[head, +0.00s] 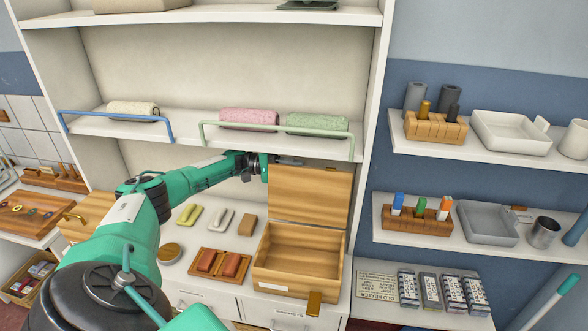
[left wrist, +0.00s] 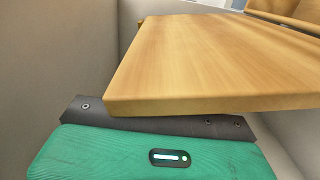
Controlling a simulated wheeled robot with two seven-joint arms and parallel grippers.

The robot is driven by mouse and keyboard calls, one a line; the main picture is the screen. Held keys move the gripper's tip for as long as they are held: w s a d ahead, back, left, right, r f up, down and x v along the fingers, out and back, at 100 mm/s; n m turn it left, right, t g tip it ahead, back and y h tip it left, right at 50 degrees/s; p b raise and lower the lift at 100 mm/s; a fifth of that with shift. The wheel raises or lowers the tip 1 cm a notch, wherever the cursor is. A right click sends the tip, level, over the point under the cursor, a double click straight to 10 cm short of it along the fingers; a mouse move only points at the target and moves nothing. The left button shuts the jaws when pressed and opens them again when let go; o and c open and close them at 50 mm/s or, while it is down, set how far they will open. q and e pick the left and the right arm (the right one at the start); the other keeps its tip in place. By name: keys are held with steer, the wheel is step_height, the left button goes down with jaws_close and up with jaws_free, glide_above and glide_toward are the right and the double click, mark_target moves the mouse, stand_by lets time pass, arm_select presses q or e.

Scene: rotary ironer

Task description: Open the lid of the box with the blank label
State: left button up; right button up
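A wooden box (head: 298,272) stands on the counter with its lid (head: 309,197) raised to about upright. The box is open and its inside looks empty. A small pale label (head: 273,287) is on its front, with no writing that I can make out, and a brass clasp (head: 314,303) is at the front edge. My left gripper (head: 284,161) is at the lid's upper left edge, partly behind it. In the left wrist view the lid (left wrist: 215,60) fills much of the picture and hides the fingertips. My right gripper is not in view.
Another wooden box (head: 88,214) with a brass clasp is at the left, partly behind my arm. A tray with red blocks (head: 220,264) and several small items lie left of the open box. A shelf with a green rail (head: 276,124) and rolled towels is just above my gripper.

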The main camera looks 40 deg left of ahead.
arm_select(q)
steer(key=shift+s+a+f+b, duration=0.1)
steer(key=shift+s+a+b, duration=0.15)
steer(key=shift+a+b, duration=0.15)
steer(key=b+v, duration=0.6)
steer(key=v, duration=0.7)
steer(key=shift+w, duration=0.1)
